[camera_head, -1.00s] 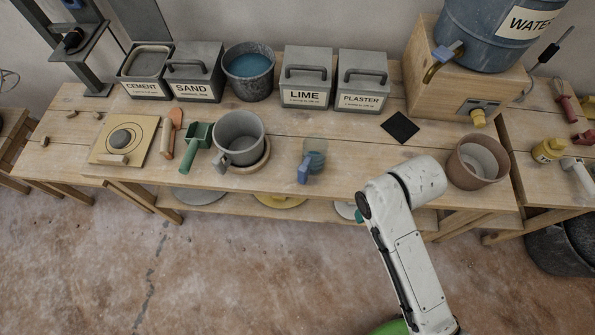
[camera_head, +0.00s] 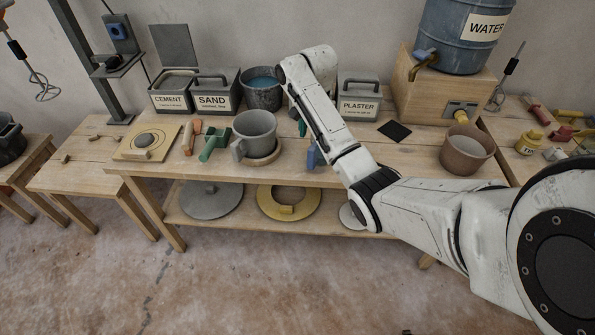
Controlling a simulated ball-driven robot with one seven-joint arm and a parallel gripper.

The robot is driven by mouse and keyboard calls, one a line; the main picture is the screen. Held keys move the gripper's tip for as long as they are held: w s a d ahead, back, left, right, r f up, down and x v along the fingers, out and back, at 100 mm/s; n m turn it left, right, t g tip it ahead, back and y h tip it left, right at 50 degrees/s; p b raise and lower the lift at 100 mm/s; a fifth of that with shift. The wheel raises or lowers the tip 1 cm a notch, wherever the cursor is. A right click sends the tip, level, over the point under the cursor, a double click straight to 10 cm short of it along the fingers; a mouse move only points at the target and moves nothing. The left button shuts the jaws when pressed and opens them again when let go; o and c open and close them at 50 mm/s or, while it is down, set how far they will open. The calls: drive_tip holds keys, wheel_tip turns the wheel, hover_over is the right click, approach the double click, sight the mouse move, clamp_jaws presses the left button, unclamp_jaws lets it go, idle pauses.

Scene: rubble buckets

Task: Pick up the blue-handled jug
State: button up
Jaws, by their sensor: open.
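The blue-handled jug shows only by its blue handle (camera_head: 311,155), near the front of the workbench top. My arm crosses in front of it and hides the jug's body. The far end of my arm is raised above the back of the bench, at the lime box. I cannot make out my gripper's fingers; they are hidden behind the arm. A small teal piece shows at the arm's left edge just above the handle, and I cannot tell what it belongs to.
Left of the jug, a grey mug (camera_head: 255,132) stands on a round wooden board, beside a green scoop (camera_head: 214,142). Cement (camera_head: 172,92), sand (camera_head: 215,92) and plaster (camera_head: 359,97) boxes line the back. A terracotta pot (camera_head: 466,150) stands right.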

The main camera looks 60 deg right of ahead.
sight(312, 158)
wheel_tip(312, 158, down, 4)
drive_tip(key=shift+f, duration=3.3)
drive_tip(key=shift+c, duration=0.4)
clamp_jaws()
